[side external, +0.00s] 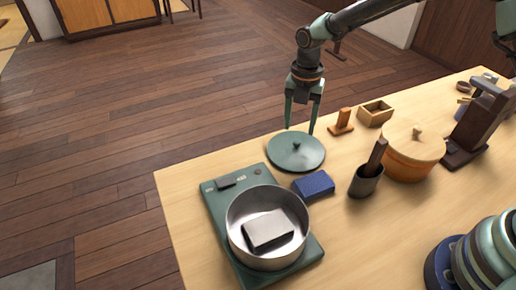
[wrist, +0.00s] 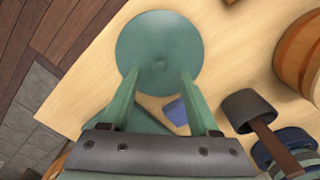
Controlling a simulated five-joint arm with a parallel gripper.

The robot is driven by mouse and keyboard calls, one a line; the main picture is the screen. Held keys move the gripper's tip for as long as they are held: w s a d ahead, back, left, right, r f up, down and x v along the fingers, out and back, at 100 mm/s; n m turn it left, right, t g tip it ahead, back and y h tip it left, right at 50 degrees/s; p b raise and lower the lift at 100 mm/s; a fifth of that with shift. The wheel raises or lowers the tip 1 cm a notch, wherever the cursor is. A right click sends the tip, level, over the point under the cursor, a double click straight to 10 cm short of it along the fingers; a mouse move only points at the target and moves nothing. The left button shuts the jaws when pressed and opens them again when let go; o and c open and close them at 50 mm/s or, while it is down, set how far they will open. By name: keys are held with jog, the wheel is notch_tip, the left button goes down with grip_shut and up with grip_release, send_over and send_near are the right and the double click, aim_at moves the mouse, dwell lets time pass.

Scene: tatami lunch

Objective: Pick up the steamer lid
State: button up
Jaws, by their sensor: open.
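The steamer lid (side external: 296,151) is a round grey-green disc with a small knob in its middle, lying flat on the wooden table. It also shows in the wrist view (wrist: 159,38), at the top, with its knob just beyond my fingertips. My gripper (side external: 300,130) points down over the lid, its two green fingers open and apart with nothing between them. In the side view the fingertips appear at the lid's far part, close above it; I cannot tell whether they touch it.
A steel pot (side external: 240,235) holding a grey block (side external: 268,230) stands on a green stove (side external: 222,205). A blue block (side external: 314,184), a dark cup (side external: 364,188) and a lidded wooden tub (side external: 410,165) are near the lid. Bare table (side external: 175,180) lies left of the lid.

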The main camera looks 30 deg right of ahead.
aim_at(297, 141)
notch_tip(297, 141, down, 4)
jog(key=shift+s+a+f, duration=0.15)
jog(key=shift+f, duration=0.1)
grip_shut()
jog(key=shift+r, duration=0.15)
